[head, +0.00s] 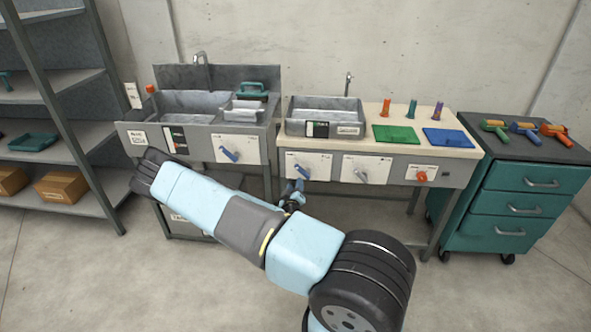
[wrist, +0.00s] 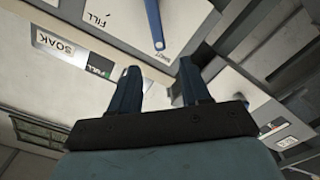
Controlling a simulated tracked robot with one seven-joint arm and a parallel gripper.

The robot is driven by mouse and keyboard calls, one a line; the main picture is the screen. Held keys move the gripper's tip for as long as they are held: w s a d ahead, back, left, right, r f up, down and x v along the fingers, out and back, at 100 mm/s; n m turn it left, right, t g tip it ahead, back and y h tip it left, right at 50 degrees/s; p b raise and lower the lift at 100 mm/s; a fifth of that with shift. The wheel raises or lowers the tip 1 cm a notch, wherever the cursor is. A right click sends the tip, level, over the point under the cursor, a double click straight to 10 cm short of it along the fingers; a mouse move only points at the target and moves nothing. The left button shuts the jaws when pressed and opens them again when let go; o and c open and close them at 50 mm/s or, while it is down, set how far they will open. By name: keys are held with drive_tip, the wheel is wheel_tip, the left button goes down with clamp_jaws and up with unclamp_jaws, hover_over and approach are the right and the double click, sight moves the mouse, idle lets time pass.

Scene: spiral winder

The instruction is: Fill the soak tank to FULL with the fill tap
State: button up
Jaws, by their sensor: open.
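The soak tank (head: 348,131) is a grey basin on the bench. Its SOAK label (wrist: 55,50) and a dark gauge (wrist: 100,66) with a green FULL mark show in the wrist view; the gauge (head: 317,129) is too small to read in the head view. The fill tap is a blue lever (head: 301,171) on a white plate below the tank. In the wrist view the lever (wrist: 154,22) points towards the SHUT mark. My gripper (wrist: 158,80) is open and empty, its fingertips short of the lever's end. In the head view my gripper (head: 293,193) is just below the plate, partly hidden by my arm.
Right of the fill plate are a grey-handled plate (head: 361,170) and an orange knob (head: 421,176). A larger sink (head: 188,105) with its own blue lever (head: 229,155) stands left. Green (head: 394,135) and blue (head: 446,138) mats lie on the bench. A teal drawer cabinet (head: 520,205) stands right.

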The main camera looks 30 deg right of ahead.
sight(297, 169)
drive_tip(key=x, duration=1.3)
drive_tip(key=shift+d, duration=0.1)
clamp_jaws()
